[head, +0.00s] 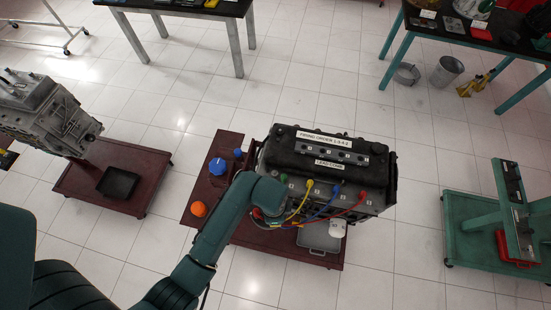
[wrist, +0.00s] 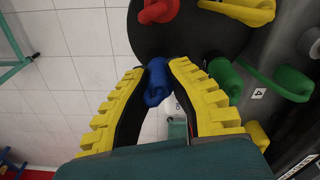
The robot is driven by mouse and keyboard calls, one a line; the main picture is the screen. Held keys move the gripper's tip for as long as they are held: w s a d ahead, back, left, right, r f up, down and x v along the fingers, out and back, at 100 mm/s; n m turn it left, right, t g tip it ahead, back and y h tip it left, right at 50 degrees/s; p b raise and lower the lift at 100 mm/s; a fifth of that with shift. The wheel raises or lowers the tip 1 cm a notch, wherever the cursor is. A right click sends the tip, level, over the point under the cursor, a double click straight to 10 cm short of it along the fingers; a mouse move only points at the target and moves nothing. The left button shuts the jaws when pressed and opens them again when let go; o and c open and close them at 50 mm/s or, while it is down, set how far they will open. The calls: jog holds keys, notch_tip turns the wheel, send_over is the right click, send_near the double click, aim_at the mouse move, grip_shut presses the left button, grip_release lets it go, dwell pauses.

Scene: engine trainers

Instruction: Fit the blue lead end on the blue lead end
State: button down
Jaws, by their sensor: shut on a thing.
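The blue lead end (wrist: 156,88) is between the fingertips of my gripper (wrist: 158,68) in the wrist view. My gripper has yellow ridged fingers and is shut on it. The blue piece meets the edge of a dark round cap (wrist: 190,38); I cannot tell whether it is seated there or only in front. In the head view a blue lead (head: 333,193) runs from the engine's front side toward the cap area. My own arm hides most of the cap and my fingertips there.
Red (wrist: 158,10), yellow (wrist: 240,10) and green (wrist: 290,82) lead ends surround the cap closely. The black-covered engine (head: 325,155) stands on a dark red cart (head: 290,250). Blue and orange knobs (head: 199,209) sit at its left.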

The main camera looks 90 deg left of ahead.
jog(key=shift+r+n+p, duration=0.35)
jog(key=shift+r+n, duration=0.1)
jog(key=shift+n, duration=0.35)
notch_tip(320, 180, up, 3)
jog(key=n, duration=0.6)
jog(key=shift+f+n, duration=0.15)
jog(key=shift+n, duration=0.25)
jog(key=r+n, duration=0.1)
jog(key=n, duration=0.2)
jog(key=shift+r+n, duration=0.35)
jog(key=shift+n, duration=0.05)
notch_tip(320, 180, up, 2)
jog(key=n, duration=0.5)
jog(key=shift+f, duration=0.2)
jog(key=shift+f+b, duration=1.25)
jog(key=shift+f, duration=1.35)
